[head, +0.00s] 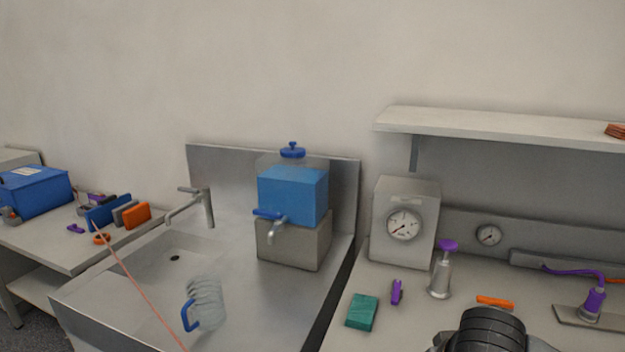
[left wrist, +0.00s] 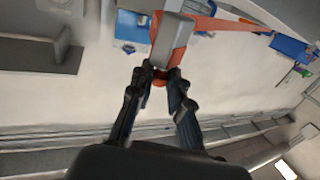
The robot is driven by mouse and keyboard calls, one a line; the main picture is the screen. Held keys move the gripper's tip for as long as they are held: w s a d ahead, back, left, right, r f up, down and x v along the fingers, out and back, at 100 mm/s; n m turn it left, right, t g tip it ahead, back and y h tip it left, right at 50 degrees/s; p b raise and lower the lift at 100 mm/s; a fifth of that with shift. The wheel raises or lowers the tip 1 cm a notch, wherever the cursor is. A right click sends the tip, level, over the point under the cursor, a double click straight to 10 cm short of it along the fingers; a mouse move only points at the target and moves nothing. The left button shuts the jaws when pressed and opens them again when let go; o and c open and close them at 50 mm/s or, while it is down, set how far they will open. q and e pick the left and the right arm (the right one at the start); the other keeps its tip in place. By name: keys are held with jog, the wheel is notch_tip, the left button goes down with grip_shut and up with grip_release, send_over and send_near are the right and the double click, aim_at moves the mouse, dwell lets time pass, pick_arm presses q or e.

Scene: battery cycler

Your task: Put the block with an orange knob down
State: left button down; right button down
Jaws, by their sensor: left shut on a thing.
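In the left wrist view my left gripper (left wrist: 162,74) is shut on the orange knob of a block (left wrist: 165,38). The block looks grey with orange sides and lies beyond the fingertips. The knob shows between the two black fingers. Whether the block touches a surface cannot be told. Neither the left gripper nor the held block can be made out in the head view. My right gripper is not in view; a black arm part of mine shows at the bottom right of the head view.
On the right bench are a gauge box (head: 404,220), a purple-topped pump bottle (head: 440,272) and a teal block (head: 362,312). A blue bin (head: 36,190) stands far left.

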pick_arm(q)
jog(key=s, duration=0.3)
jog(key=shift+s+a+f, duration=0.15)
jog(key=shift+s+f, duration=0.05)
jog(key=shift+f, duration=0.15)
dwell(0.8)
